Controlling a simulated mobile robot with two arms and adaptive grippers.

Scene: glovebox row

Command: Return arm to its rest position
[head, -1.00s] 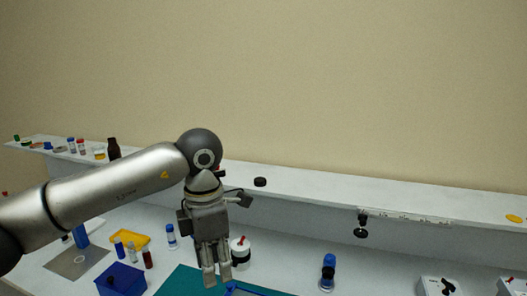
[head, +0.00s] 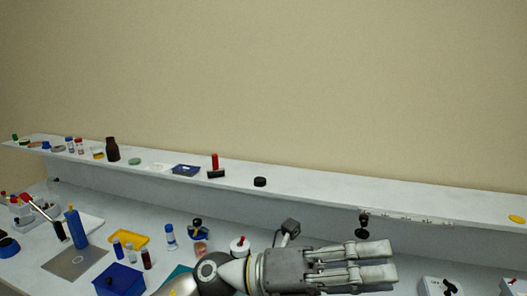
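My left gripper (head: 393,262) is low in the centre of the head view, turned sideways with its fingers pointing right. It appears in front of the bench and the ledge's front face. Two finger bars lie side by side with a narrow gap between them. From this angle I cannot tell whether it is open or shut. I see nothing held in it. My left arm's wrist comes up from the bottom edge. My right gripper is not in view.
A long white shelf (head: 320,192) with bottles and small caps runs behind. On the bench are a blue bin (head: 121,281), a yellow tray (head: 128,238), several vials and a white-lidded jar with a red knob (head: 240,246). White devices (head: 438,287) stand at right.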

